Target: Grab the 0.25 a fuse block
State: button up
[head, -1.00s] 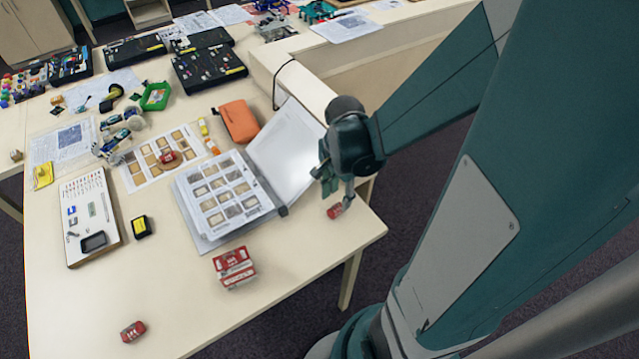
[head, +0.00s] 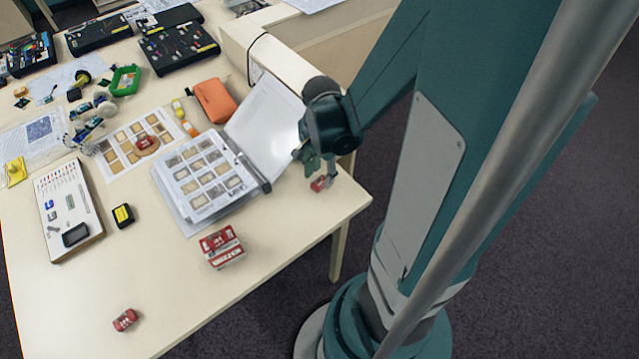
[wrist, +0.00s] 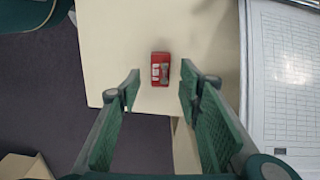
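A small red block (head: 319,184) with pale markings lies near the table's right corner. In the wrist view the same red block (wrist: 160,69) sits ahead of and between my fingers, near the table edge. Its rating cannot be read. My gripper (head: 316,170) is just above it in the head view, partly covering it. In the wrist view my gripper (wrist: 160,83) is open with nothing between its pads. Another small red block (head: 125,320) lies at the front left, and one red block (head: 145,141) is on a printed sheet. A larger red-and-white block (head: 222,247) stands near the front edge.
An open binder (head: 205,185) lies beside the block, its page (wrist: 285,75) close on the right in the wrist view. An orange pouch (head: 214,100), a yellow-black box (head: 123,215) and a white board (head: 69,212) lie further left. The table front is mostly clear.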

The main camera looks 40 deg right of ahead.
aim_at(320, 183)
jog(key=shift+f, duration=1.45)
jog(key=shift+c, duration=0.3)
jog(key=c, duration=0.9)
